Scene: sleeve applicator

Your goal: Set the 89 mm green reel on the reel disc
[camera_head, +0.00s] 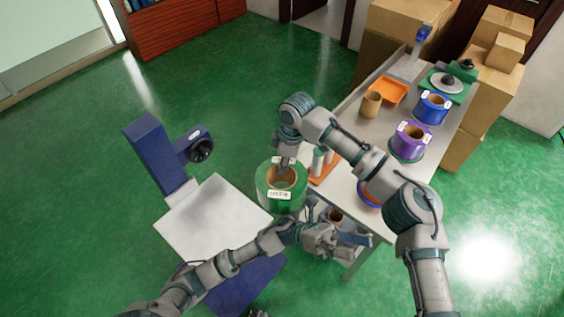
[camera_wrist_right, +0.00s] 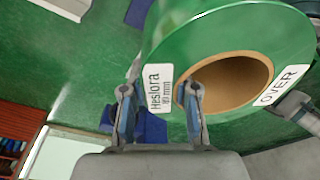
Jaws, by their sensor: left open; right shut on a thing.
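The green reel (camera_head: 268,197), with a brown core and white labels, is off the table, over the gap between the table and the white platform. My right gripper (camera_head: 284,166) is shut on its wall. In the right wrist view one finger of the gripper (camera_wrist_right: 158,105) is in the core and the other outside the green reel (camera_wrist_right: 215,45), with a label reading 89 mm between them. A grey disc (camera_head: 437,80) with a dark hub lies bare on a green device at the table's far end; it looks like the reel disc. My left gripper (camera_head: 362,240) is open and empty by the table's near edge.
On the table (camera_head: 350,155) stand a purple reel (camera_head: 405,146), a blue reel (camera_head: 431,109), a brown core (camera_head: 371,104) and an orange tray (camera_head: 392,90). Cardboard boxes (camera_head: 495,50) are behind it. A blue stand with a white platform (camera_head: 212,215) is at left.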

